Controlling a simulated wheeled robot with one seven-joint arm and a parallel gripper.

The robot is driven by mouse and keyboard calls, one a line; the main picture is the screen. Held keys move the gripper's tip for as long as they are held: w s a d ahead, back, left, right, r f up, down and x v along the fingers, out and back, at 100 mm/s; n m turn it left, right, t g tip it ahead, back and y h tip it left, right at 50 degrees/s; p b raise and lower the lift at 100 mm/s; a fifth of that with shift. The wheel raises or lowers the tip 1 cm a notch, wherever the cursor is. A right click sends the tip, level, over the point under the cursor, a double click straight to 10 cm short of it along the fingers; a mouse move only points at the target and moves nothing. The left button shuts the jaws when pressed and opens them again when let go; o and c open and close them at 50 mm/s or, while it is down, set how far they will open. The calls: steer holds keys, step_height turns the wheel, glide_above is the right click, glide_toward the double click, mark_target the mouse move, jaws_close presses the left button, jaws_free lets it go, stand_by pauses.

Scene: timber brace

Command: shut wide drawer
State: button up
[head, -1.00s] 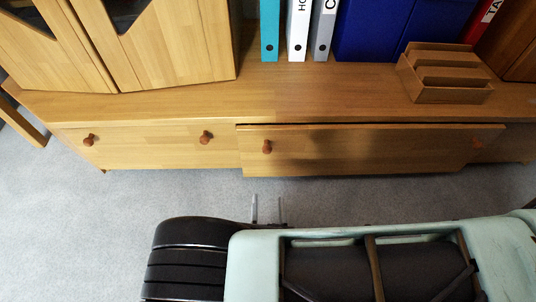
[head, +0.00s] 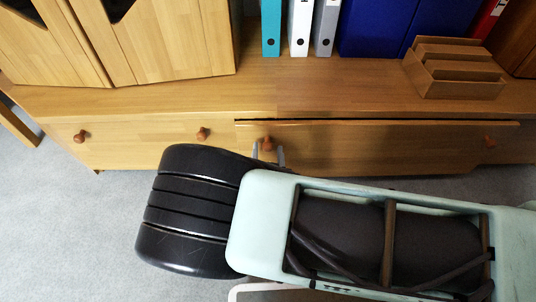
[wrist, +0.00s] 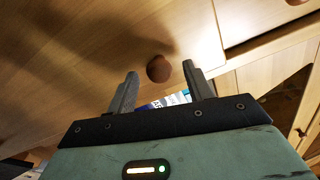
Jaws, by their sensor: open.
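The wide drawer (head: 385,140) is the right-hand drawer of the low wooden cabinet. It stands a little out, with a dark gap along its top edge. It has a round brown left knob (head: 267,143) and a right knob (head: 489,142). My gripper (head: 268,154) is open in front of the left knob. In the wrist view the same knob (wrist: 158,68) shows between the spread fingers (wrist: 160,84), which do not grip it. My arm hides the drawer's lower left part in the head view.
A narrower drawer (head: 140,143) with two knobs sits flush to the left. The cabinet top (head: 330,96) carries binders (head: 299,28), blue boxes (head: 375,28), and a wooden organizer (head: 453,70) at the right. Grey carpet (head: 60,220) is clear at the left.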

mark_target(268, 139)
jaws_close()
steer(key=shift+w, duration=2.25)
jaws_free()
steer(key=shift+d, duration=0.1)
steer(key=shift+s, duration=0.1)
steer(key=s+p, duration=0.7)
steer(key=s, duration=1)
steer(key=shift+a, duration=0.3)
